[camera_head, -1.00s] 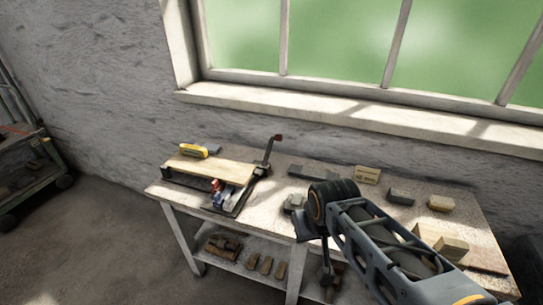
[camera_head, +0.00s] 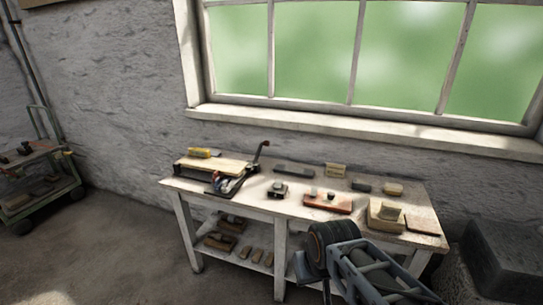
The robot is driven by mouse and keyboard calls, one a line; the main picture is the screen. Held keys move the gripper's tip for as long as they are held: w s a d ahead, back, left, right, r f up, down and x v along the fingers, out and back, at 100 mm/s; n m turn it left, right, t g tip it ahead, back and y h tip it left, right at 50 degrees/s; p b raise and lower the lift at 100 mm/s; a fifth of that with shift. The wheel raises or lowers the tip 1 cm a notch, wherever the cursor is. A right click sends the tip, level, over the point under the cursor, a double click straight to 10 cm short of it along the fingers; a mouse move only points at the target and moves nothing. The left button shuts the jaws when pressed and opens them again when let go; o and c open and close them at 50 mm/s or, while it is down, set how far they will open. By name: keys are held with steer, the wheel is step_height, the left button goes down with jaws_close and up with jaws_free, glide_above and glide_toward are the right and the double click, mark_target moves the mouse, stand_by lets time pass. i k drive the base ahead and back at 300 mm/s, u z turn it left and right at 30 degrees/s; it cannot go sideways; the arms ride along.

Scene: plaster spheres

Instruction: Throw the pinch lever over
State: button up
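A black lever (camera_head: 260,155) with a dark red knob stands up, tilted to the right, at the right end of a clamping device (camera_head: 222,184) on the left of the workbench. It looks like the pinch lever. My gripper (camera_head: 326,290) hangs below my arm in front of the bench, low in the picture and apart from the lever. It is small and dark, and its fingers cannot be made out.
The workbench (camera_head: 300,222) also carries a small dark block (camera_head: 278,190), an orange-brown plane-like tool (camera_head: 328,202) and several blocks. A yellow tool (camera_head: 204,152) lies behind the board. A window sill (camera_head: 350,128) runs above. A cart (camera_head: 40,190) stands at left. The floor between is clear.

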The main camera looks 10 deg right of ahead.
mark_target(266, 144)
steer(key=u, duration=0.85)
steer(key=i, duration=1.15)
steer(key=z, duration=0.7)
steer(key=i, duration=0.75)
steer(key=z, duration=0.8)
